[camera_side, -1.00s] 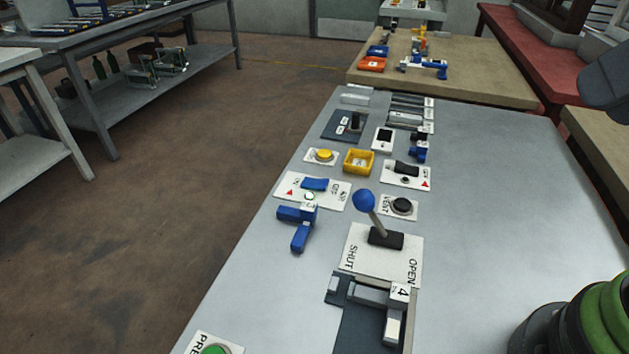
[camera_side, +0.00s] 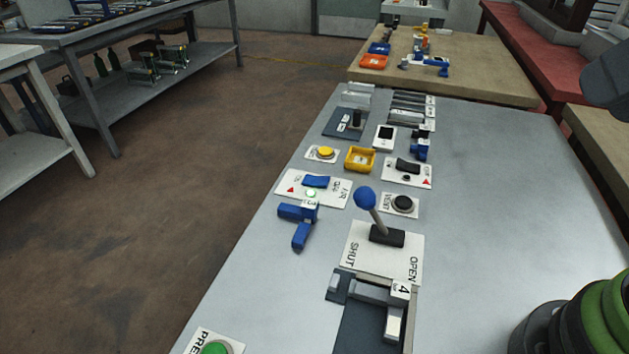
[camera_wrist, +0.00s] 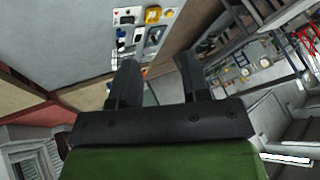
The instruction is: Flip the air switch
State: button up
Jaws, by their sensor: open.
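The blue rocker switch (camera_side: 316,182), which I take for the air switch, sits on a white plate (camera_side: 283,196) with a red triangle and a small green light. The plate's lettering is hard to read. It lies on the left side of the grey table. My gripper (camera_wrist: 158,62) is open and empty in the wrist view, its two dark fingers pointing towards a cluster of table devices seen at a distance. I cannot pick out the blue switch there.
A blue-knobbed lever (camera_side: 366,198) stands tall right of the switch. A blue handle (camera_side: 298,222) lies just in front. A black rocker (camera_side: 408,166), a black button (camera_side: 403,204) and a yellow box (camera_side: 360,159) are close by. The table's right side (camera_side: 520,200) is clear.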

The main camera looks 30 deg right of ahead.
dwell(0.3)
jog(key=shift+w+r, duration=0.15)
jog(key=shift+w, duration=0.1)
jog(key=c, duration=0.7)
jog(key=w+r+n, duration=0.1)
jog(key=w, duration=0.2)
jog(key=w+r+n+g, duration=0.1)
jog(key=w, duration=0.2)
jog(key=w+a+r+n, duration=0.1)
jog(key=w, duration=0.2)
jog(key=shift+w+r+n+g, duration=0.1)
jog(key=shift+w+n+g, duration=0.2)
grip_shut()
jog(key=w+a+f+n+g, duration=0.1)
jog(key=w+a+f+n, duration=0.15)
jog(key=w, duration=0.75)
jog(key=w+a+f+n+g, duration=0.1)
jog(key=w+a+f+n, duration=0.1)
jog(key=w+f, duration=0.4)
jog(key=w+a+f+n+g, duration=0.1)
jog(key=w+f+n, duration=0.4)
jog(key=f, duration=0.5)
jog(key=shift+w+a+f+g, duration=0.2)
jog(key=shift+w+a+g, duration=0.2)
jog(key=shift+w+a, duration=0.15)
